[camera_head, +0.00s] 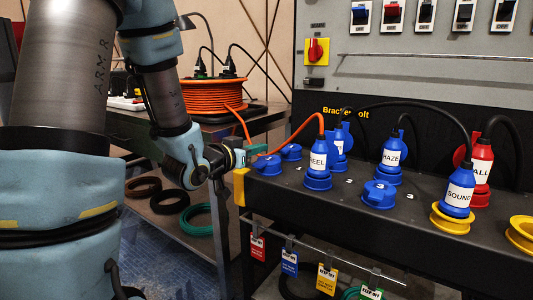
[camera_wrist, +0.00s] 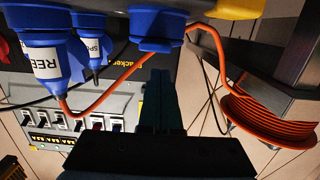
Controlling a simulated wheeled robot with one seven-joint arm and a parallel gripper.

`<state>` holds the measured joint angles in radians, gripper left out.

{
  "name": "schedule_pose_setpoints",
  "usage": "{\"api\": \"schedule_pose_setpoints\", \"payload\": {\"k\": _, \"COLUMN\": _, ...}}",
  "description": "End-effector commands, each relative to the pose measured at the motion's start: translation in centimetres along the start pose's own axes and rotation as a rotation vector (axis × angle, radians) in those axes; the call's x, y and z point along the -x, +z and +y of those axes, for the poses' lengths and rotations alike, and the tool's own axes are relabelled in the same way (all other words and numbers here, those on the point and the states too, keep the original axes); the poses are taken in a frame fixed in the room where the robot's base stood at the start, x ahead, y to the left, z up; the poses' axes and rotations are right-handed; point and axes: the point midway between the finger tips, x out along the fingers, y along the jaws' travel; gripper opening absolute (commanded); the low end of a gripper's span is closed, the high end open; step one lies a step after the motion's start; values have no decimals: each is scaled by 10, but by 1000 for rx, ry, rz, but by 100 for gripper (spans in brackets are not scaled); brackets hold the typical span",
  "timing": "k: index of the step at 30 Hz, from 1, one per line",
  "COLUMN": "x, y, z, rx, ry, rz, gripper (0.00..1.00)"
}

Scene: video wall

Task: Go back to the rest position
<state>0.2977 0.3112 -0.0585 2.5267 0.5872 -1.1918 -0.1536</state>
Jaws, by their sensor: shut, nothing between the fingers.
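My gripper (camera_head: 252,150) is at the left end of the dark socket bench (camera_head: 340,212), beside the blue capped sockets. Its teal fingers (camera_wrist: 160,98) are shut with nothing between them in the wrist view. The blue REEL plug (camera_head: 318,160) stands upright in a blue socket to the right of my gripper, apart from it. The plug also shows at the upper left of the wrist view (camera_wrist: 42,62), where the picture is upside down. Its orange cable (camera_head: 296,137) passes close behind my gripper in the head view.
Blue HAZE (camera_head: 390,160), blue SOUND (camera_head: 458,192) and red WALL (camera_head: 481,165) plugs stand on the bench. A capped blue socket (camera_head: 379,194) sits between them. An orange cable reel (camera_head: 213,96) stands on the table behind my arm. Tags (camera_head: 290,262) hang from the front rail.

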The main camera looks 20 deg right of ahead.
Motion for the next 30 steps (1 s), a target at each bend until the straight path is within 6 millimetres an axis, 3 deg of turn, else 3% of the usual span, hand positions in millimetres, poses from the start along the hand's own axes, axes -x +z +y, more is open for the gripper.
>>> {"api": "schedule_pose_setpoints", "payload": {"k": 1, "x": 3, "y": 7, "z": -1, "rx": -2, "ry": -2, "rz": 3, "gripper": 0}}
{"api": "schedule_pose_setpoints", "payload": {"k": 12, "x": 17, "y": 4, "z": -2, "rx": -1, "ry": -11, "rz": -7, "gripper": 0}}
{"api": "schedule_pose_setpoints", "payload": {"k": 17, "x": 26, "y": 22, "z": -28, "rx": 2, "ry": -110, "rz": -109, "gripper": 0}}
{"api": "schedule_pose_setpoints", "payload": {"k": 20, "x": 42, "y": 46, "z": -58, "rx": 21, "ry": -229, "rz": -243, "gripper": 0}}
{"api": "schedule_pose_setpoints", "payload": {"k": 24, "x": 82, "y": 86, "z": -95, "rx": 85, "ry": -399, "rz": -465, "gripper": 0}}
{"api": "schedule_pose_setpoints", "payload": {"k": 30, "x": 153, "y": 136, "z": -112, "rx": 246, "ry": -568, "rz": -778, "gripper": 0}}
